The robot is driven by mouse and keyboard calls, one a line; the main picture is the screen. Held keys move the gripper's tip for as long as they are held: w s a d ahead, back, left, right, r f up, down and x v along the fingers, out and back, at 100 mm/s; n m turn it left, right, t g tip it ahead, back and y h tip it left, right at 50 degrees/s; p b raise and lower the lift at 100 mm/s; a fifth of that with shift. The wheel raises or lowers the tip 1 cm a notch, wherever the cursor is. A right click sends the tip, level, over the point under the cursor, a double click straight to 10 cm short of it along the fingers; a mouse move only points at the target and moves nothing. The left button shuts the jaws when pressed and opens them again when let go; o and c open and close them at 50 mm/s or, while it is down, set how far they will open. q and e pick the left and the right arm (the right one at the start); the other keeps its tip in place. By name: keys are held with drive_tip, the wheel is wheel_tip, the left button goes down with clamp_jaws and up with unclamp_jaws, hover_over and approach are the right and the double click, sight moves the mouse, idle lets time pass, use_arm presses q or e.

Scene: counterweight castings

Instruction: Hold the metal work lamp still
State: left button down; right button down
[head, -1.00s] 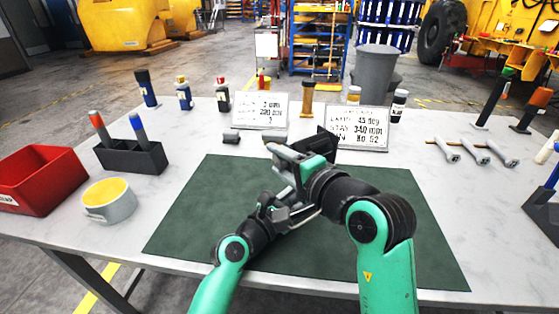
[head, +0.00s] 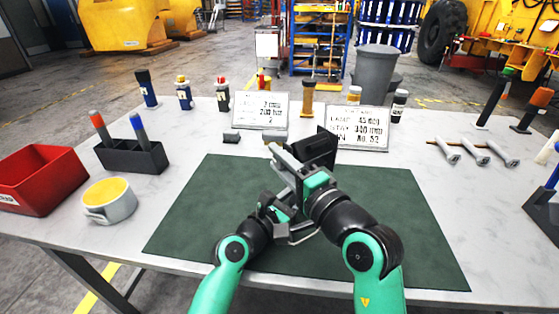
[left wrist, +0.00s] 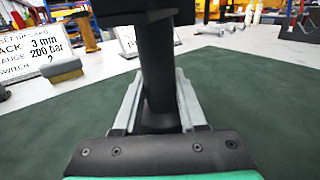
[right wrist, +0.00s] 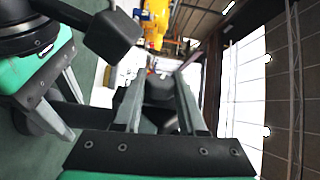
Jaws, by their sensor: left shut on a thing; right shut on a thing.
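The work lamp shows as a dark, box-like head (head: 318,148) above the green mat, partly hidden by my right gripper. In the left wrist view its dark upright stem (left wrist: 157,75) stands between the fingers, with a wider dark part across the top. My left gripper (head: 272,205) is shut on this stem, low over the mat. My right gripper (head: 284,162) is shut on a dark part of the lamp, higher up and close to the left one. In the right wrist view a dark rounded part (right wrist: 160,88) sits between its fingers. The lamp's lower end is hidden in the head view.
The green mat (head: 400,220) is otherwise bare. A red bin (head: 40,180), a yellow-lined cup (head: 108,202) and a dark marker holder (head: 130,158) stand left. Two written cards (head: 357,128) stand behind the mat. Several grey-handled tools (head: 470,152) lie right.

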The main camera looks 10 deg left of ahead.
drive_tip(key=t+y, duration=0.2)
drive_tip(key=shift+s+a+y, duration=0.1)
drive_tip(key=shift+a+y, duration=0.1)
drive_tip(key=shift+y, duration=0.2)
drive_tip(key=shift+t, duration=0.4)
drive_tip(key=shift+d+r+t, duration=0.1)
drive_tip(key=shift+d+t, duration=0.05)
drive_tip(key=shift+t, duration=0.15)
drive_tip(key=shift+c, duration=2.3)
unclamp_jaws()
drive_tip(key=shift+d, duration=0.1)
drive_tip(key=shift+s+d+f, duration=0.15)
drive_tip(key=shift+d+f, duration=0.05)
drive_tip(key=v, duration=1.1)
drive_tip(key=shift+s, duration=0.2)
